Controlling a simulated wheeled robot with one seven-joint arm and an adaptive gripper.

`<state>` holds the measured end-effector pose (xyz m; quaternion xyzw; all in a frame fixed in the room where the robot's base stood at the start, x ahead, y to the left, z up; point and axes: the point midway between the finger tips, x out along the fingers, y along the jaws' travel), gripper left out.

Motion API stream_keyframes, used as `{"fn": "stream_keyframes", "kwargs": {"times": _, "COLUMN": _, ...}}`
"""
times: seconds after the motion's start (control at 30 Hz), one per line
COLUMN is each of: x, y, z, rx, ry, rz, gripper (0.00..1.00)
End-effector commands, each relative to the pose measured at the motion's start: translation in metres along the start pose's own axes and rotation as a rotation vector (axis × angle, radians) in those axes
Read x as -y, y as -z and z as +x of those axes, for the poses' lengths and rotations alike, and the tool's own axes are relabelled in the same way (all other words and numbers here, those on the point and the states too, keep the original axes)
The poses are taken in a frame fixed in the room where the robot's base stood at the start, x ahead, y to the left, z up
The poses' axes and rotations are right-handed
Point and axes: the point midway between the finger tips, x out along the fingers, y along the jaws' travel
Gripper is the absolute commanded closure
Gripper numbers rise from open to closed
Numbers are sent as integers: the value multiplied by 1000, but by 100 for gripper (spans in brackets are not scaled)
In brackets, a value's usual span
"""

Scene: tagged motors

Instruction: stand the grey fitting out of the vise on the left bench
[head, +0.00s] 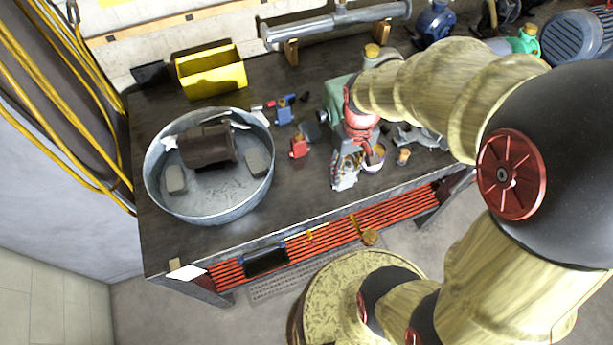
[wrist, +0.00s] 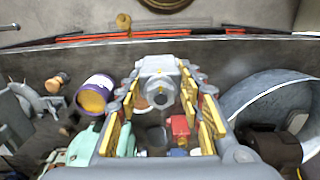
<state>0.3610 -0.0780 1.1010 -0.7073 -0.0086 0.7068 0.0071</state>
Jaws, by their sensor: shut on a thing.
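My gripper (head: 347,160) reaches down over the front part of the bench (head: 300,205), right of the metal tub. In the wrist view my gripper (wrist: 165,100), with yellow-lined fingers, is shut on the grey fitting (wrist: 158,72). The fitting is a faceted grey piece with a round opening facing the camera. In the head view the fitting (head: 343,181) shows as a light grey piece at the fingertips, near the bench's front edge. I cannot tell whether it touches the bench. A green body (head: 335,98), possibly the vise, is partly hidden behind my wrist; it also shows in the wrist view (wrist: 83,148).
A round metal tub (head: 155,190) holds a brown motor (head: 207,146) and grey blocks. Small red (head: 299,148) and blue (head: 285,110) pieces lie left of my gripper. A jar with an orange top (wrist: 93,97) stands close by. A yellow bin (head: 212,75) is at the back.

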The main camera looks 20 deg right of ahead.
Motion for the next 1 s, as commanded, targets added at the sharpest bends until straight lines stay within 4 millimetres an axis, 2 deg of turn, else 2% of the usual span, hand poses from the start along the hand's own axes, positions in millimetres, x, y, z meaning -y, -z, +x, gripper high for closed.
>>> {"fn": "stream_keyframes", "kwargs": {"times": 0.27, "x": 43, "y": 41, "z": 27, "rx": -2, "ry": -1, "rz": -6, "gripper": 100}}
{"fn": "stream_keyframes", "kwargs": {"times": 0.4, "x": 56, "y": 53, "z": 51, "rx": 0, "ry": 0, "rz": -4, "gripper": 100}}
{"fn": "stream_keyframes", "kwargs": {"times": 0.6, "x": 68, "y": 65, "z": 72, "rx": -2, "ry": 0, "rz": -1, "gripper": 100}}
{"fn": "stream_keyframes", "kwargs": {"times": 0.87, "x": 74, "y": 72, "z": 82, "rx": -3, "ry": 0, "rz": -1, "gripper": 100}}
{"fn": "stream_keyframes", "kwargs": {"times": 1.0, "x": 76, "y": 73, "z": 101, "rx": -1, "ry": 0, "rz": 0, "gripper": 100}}
